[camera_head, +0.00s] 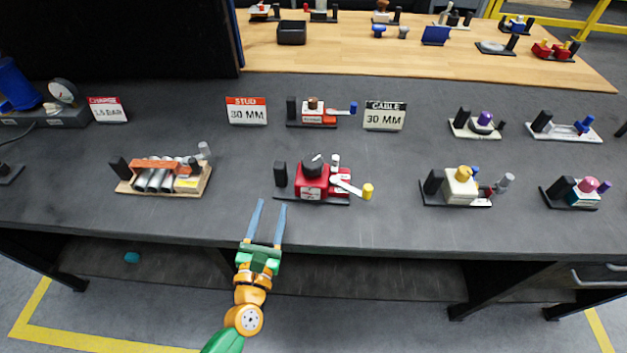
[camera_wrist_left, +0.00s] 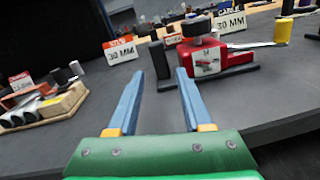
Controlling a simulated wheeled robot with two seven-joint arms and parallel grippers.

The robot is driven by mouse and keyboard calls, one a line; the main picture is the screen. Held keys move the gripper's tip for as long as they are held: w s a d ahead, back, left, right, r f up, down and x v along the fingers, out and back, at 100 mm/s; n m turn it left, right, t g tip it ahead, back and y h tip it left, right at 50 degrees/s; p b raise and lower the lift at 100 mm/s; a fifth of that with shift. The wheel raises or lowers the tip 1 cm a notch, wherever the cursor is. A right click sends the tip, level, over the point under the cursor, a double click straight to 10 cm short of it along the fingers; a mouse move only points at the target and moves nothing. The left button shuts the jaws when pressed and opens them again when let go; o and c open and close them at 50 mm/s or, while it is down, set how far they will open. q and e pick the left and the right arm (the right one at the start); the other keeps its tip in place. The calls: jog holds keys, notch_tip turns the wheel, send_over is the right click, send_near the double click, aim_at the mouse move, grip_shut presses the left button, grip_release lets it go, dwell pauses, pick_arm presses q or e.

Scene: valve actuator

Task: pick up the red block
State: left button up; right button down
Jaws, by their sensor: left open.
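The red block (camera_head: 312,188) sits on a dark base near the front middle of the grey table, with a black knob on top and a white lever ending in a yellow cap at its right. It also shows in the wrist view (camera_wrist_left: 203,62), ahead and to the right of the fingers. My left gripper (camera_head: 272,204) is open and empty, at the table's front edge. Its blue fingers point at the table, a little left of and nearer than the red block, apart from it. They also show in the wrist view (camera_wrist_left: 159,72). My right gripper is not in view.
A black upright post (camera_head: 280,174) stands at the block's left. A smaller red device (camera_head: 318,115) stands behind, between the STUD sign (camera_head: 247,111) and the CABLE sign (camera_head: 384,116). A wooden tray of cylinders (camera_head: 165,176) lies to the left. A cream device (camera_head: 460,188) stands right.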

aim_at(279, 174)
pick_arm(q)
jog(key=w, duration=0.4)
jog(key=w+n, duration=0.1)
jog(key=w, duration=0.3)
jog(key=w+n, duration=0.1)
jog(key=w, duration=0.3)
jog(key=shift+w+d+r, duration=0.15)
jog(key=shift+w+d, duration=0.1)
jog(key=shift+s, duration=0.1)
grip_shut()
jog(key=shift+r, duration=0.1)
dwell(0.5)
